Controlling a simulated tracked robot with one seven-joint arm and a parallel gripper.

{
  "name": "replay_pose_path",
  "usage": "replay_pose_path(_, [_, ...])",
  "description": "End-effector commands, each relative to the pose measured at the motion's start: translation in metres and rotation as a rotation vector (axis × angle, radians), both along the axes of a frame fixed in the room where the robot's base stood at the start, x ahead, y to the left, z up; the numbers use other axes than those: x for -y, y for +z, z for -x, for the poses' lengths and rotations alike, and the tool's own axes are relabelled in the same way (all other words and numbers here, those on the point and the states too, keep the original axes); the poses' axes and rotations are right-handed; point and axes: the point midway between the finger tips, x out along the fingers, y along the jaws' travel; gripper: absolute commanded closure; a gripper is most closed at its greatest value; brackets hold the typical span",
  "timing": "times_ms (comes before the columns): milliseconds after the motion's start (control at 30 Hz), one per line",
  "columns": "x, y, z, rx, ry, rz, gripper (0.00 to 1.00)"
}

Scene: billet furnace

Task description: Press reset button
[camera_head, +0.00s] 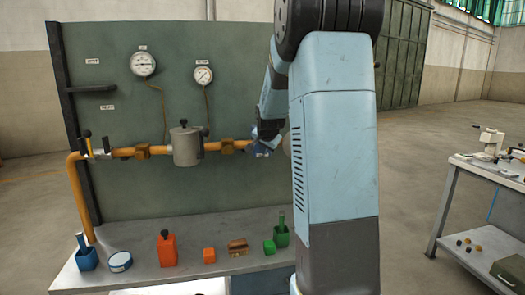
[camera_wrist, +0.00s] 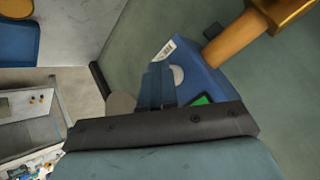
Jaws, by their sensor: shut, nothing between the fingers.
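In the wrist view a blue box (camera_wrist: 203,75) sits by the yellow pipe, with a white label and a small green patch on it. A pale round button (camera_wrist: 178,75) shows on its face; I cannot read any marking that names it as reset. My gripper (camera_wrist: 158,82) is shut and empty, its blue fingertips just left of that button in the picture. I cannot tell whether they touch it. In the head view my arm covers the right part of the panel, and the gripper and box are hard to tell apart there.
A green panel (camera_head: 110,120) carries two gauges, a yellow pipe (camera_head: 125,152) with valves, and a grey cylinder (camera_head: 186,147). The bench (camera_head: 140,276) below holds a blue cup, a round tin, a red can, and small blocks. Another table (camera_head: 475,172) stands at right. Open floor lies between.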

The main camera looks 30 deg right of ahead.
Motion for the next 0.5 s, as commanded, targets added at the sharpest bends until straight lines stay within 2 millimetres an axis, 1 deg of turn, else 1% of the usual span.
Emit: replay_pose_path(500, [-0.005,0.000,0.018,0.000,0.000,0.000,1.00])
